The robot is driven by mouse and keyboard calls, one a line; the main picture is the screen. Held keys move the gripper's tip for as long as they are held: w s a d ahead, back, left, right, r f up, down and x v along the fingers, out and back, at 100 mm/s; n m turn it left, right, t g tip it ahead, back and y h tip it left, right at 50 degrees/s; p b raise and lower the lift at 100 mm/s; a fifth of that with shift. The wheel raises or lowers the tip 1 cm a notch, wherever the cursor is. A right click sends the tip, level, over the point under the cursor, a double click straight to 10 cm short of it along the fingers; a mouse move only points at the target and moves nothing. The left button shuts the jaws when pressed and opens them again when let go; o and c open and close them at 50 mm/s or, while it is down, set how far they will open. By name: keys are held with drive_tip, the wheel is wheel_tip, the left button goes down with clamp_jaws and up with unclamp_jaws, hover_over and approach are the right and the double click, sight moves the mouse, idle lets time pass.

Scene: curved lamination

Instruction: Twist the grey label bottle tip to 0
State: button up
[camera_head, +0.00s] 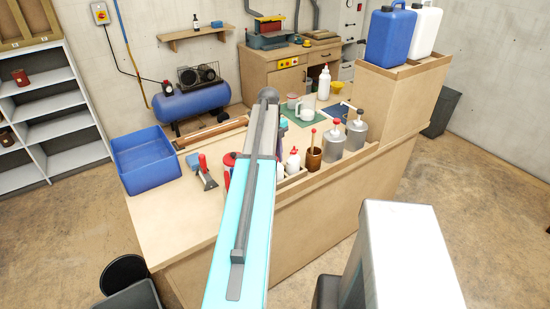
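A small white bottle with a red tip (292,161) stands in the row along the bench's right edge, just right of my arm. A taller white bottle (324,85) stands farther back on the bench. I cannot make out a grey label on either one, nor the setting of a tip. My teal arm link runs up the middle of the view and covers part of the bench. My gripper cannot be seen, so I cannot tell where it is relative to the bottles.
The wooden bench (165,222) holds a blue tray (145,161), a red-handled tool (206,172), a brown pot (314,157) and two grey metal cans (333,144) (356,132). Blue (390,38) and white (424,30) jugs stand on a raised shelf. The bench's front left is clear.

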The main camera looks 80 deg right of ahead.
drive_tip(key=shift+m, duration=0.6)
drive_tip(key=shift+o, duration=0.2)
drive_tip(key=shift+a+f+m+t, duration=0.1)
drive_tip(key=shift+m+t, duration=0.05)
drive_tip(key=shift+m, duration=0.9)
drive_tip(key=shift+a+f+m+t, duration=0.1)
drive_tip(key=shift+m+t, duration=0.05)
drive_tip(key=shift+m, duration=0.9)
drive_tip(key=o, duration=0.7)
drive_tip(key=shift+d, duration=0.1)
drive_tip(key=shift+d+r, duration=0.1)
drive_tip(key=shift+r, duration=0.1)
drive_tip(key=shift+r+p, duration=0.2)
drive_tip(key=shift+p, duration=0.15)
drive_tip(key=shift+r+p, duration=1.6)
drive_tip(key=shift+r, duration=1.7)
drive_tip(key=shift+s, duration=0.15)
